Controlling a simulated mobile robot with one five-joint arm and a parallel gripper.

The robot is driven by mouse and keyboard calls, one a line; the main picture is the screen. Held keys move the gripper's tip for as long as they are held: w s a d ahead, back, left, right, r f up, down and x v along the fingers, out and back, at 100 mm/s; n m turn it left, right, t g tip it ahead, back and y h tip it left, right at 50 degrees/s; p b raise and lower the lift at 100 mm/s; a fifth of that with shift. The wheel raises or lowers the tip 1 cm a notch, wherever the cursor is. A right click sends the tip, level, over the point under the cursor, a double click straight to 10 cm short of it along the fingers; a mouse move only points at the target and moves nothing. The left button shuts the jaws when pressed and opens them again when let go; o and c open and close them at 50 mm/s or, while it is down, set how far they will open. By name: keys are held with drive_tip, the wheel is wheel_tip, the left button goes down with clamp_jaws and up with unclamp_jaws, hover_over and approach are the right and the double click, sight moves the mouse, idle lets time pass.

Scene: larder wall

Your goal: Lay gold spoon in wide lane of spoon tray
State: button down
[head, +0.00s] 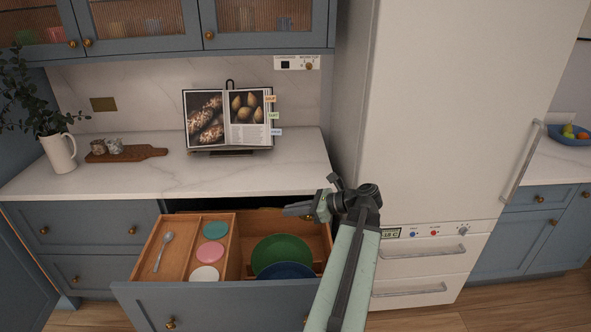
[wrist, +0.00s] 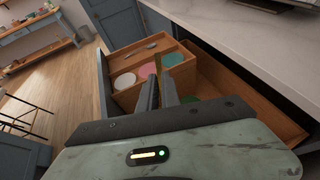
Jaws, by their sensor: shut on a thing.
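My gripper (head: 292,211) is above the right part of the open drawer in the head view. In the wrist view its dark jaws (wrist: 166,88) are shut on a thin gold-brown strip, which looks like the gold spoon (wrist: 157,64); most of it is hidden. In the head view the held thing cannot be made out. The wooden spoon tray (head: 180,222) fills the drawer's left part, left of my gripper. A silver-grey spoon (head: 163,252) lies in its left lane; it also shows in the wrist view (wrist: 152,46).
Teal (head: 215,230), pink (head: 210,253) and white (head: 205,274) discs lie right of the lane. Green (head: 282,252) and blue (head: 287,271) plates lie in the drawer's right part. The counter (head: 240,175) above holds an open book (head: 229,120). A fridge (head: 450,110) stands to the right.

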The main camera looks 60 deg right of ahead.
drive_tip(key=w+d+f+m+h+b, duration=0.2)
drive_tip(key=w+d+m+h, duration=0.1)
drive_tip(key=d, duration=0.7)
drive_tip(key=w+d+f+m+h+b, duration=0.1)
drive_tip(key=w+d+m+h, duration=0.15)
drive_tip(key=d, duration=0.75)
drive_tip(key=b, duration=0.2)
hover_over(294, 177)
drive_tip(key=shift+s+f+t+h, duration=0.15)
drive_tip(key=shift+f+t+h, duration=0.25)
drive_tip(key=shift+f, duration=0.4)
drive_tip(key=f+b, duration=0.3)
drive_tip(key=f, duration=0.1)
drive_tip(key=shift+w+d+b, duration=0.1)
drive_tip(key=shift+w+b, duration=0.1)
drive_tip(key=shift+b, duration=0.2)
drive_tip(key=shift+r, duration=0.2)
drive_tip(key=shift+f, duration=0.15)
drive_tip(key=c, duration=1.6)
unclamp_jaws()
drive_tip(key=shift+o, duration=0.2)
